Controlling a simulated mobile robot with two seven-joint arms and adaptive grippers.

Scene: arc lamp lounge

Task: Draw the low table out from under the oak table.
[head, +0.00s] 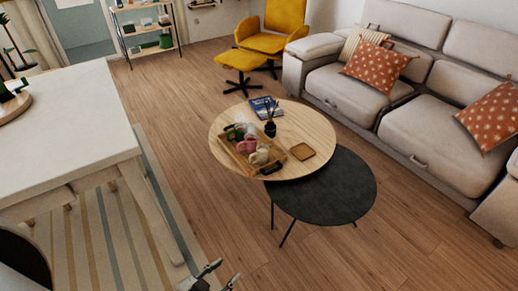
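The low table (335,195) is a dark, round, thin-legged table. Its back left part lies under the edge of the round oak table (222,125), and the rest sticks out toward the front right. Its thin black legs show below the front edge. On the oak table are a wooden tray (238,158) with small items, a blue book (265,107), a dark reed diffuser (270,128) and a square coaster (301,151). My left gripper (226,271) is at the bottom edge, its fingers apart and empty, well in front of the low table. My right gripper is not visible.
A beige sofa (345,92) with patterned cushions runs along the right. A yellow armchair (262,42) and footstool (238,60) stand behind. A white table (70,125) on a striped rug (95,235) is at the left. The wooden floor (330,262) in front is clear.

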